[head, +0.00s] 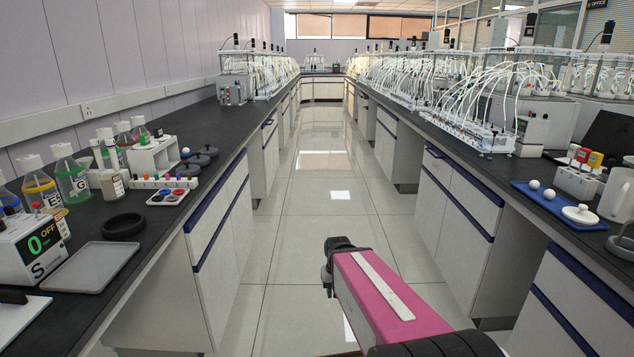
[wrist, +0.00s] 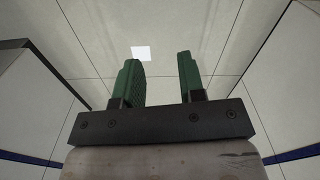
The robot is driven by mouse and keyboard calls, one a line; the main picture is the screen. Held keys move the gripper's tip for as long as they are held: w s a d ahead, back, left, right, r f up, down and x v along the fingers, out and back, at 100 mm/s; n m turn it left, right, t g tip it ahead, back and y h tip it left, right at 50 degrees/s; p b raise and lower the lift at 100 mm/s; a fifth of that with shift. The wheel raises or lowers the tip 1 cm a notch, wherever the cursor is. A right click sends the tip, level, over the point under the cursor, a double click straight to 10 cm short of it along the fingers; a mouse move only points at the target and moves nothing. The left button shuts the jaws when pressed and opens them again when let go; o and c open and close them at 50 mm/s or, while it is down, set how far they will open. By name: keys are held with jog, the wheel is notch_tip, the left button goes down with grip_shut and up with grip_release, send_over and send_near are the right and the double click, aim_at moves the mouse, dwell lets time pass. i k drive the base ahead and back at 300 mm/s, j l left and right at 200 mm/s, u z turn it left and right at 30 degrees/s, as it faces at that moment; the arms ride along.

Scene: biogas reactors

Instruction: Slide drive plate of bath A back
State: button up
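My gripper (wrist: 157,62) shows in the wrist view with its two green fingers apart and nothing between them, above the floor tiles. Reactor baths with white tubes stand on both benches: a grey unit on the left bench (head: 234,88) and a nearer, larger one on the right bench (head: 525,122). No label for bath A is readable, and I cannot make out its drive plate. My gripper is far from all baths.
The tiled aisle (head: 320,190) between the benches is clear. The right bench holds a blue tray (head: 545,203) with white balls and a white jug (head: 616,195).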

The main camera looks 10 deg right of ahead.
aim_at(527, 41)
jog(key=i+z, duration=0.15)
jog(key=i, duration=0.45)
jog(key=i+j+z, duration=0.15)
jog(key=i, duration=0.45)
jog(key=i+j+z, duration=0.15)
jog(key=i, duration=0.45)
jog(key=j, duration=0.1)
